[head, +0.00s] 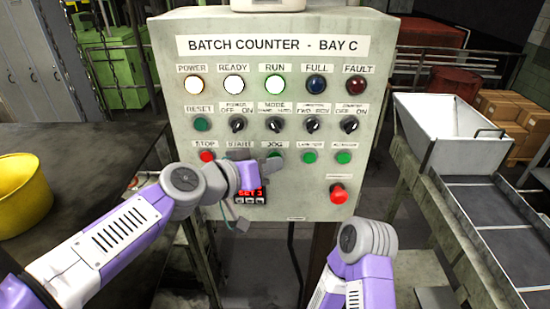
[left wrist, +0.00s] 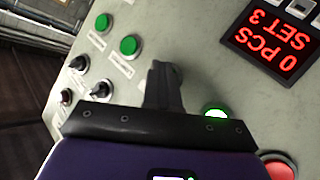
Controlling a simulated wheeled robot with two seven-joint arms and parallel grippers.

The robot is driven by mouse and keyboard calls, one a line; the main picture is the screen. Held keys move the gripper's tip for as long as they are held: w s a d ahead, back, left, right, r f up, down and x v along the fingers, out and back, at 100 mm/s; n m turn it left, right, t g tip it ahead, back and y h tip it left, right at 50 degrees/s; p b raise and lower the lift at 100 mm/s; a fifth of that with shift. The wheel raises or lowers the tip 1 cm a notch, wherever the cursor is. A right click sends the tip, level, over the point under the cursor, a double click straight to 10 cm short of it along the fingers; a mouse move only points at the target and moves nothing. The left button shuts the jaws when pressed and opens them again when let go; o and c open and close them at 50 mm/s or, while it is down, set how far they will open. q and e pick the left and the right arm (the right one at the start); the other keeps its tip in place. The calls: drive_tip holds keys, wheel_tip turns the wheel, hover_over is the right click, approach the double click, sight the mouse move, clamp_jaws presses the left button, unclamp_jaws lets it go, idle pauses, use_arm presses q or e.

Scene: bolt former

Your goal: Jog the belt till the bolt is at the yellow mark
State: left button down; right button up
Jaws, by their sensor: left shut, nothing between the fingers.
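A grey control panel (head: 270,60) labelled "BATCH COUNTER - BAY C" faces me. My left gripper (head: 272,166) is shut and empty at the JOG button (head: 279,155), partly covering it. In the left wrist view the closed fingers (left wrist: 165,85) point at the panel between a lit green button (left wrist: 215,113) and a plain green button (left wrist: 130,45). I cannot tell whether the fingertips touch JOG. The red display (left wrist: 272,38) reads "0 PCS SET 3". No bolt or yellow mark can be made out. My right arm shows at lower right; its gripper is out of view.
The POWER (head: 193,85), READY and RUN lamps are lit; FULL and FAULT are dark. The STOP button (head: 207,156) and a red mushroom button (head: 338,193) are nearby. A white hopper (head: 445,125) and dark-surfaced trough (head: 490,205) stand right. A yellow bowl (head: 20,190) sits left.

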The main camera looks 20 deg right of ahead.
idle(0.6)
use_arm(q)
drive_tip(key=shift+s+a+b, duration=0.25)
drive_tip(key=shift+s+b, duration=0.15)
drive_tip(key=shift+s, duration=0.4)
drive_tip(key=shift+s+a+b, duration=0.2)
drive_tip(key=shift+s, duration=0.6)
drive_tip(key=shift+s+a+b, duration=0.2)
drive_tip(key=shift+s+a, duration=0.05)
drive_tip(key=shift+s, duration=0.55)
drive_tip(key=shift+s+a+b, duration=0.2)
drive_tip(key=shift+s, duration=0.6)
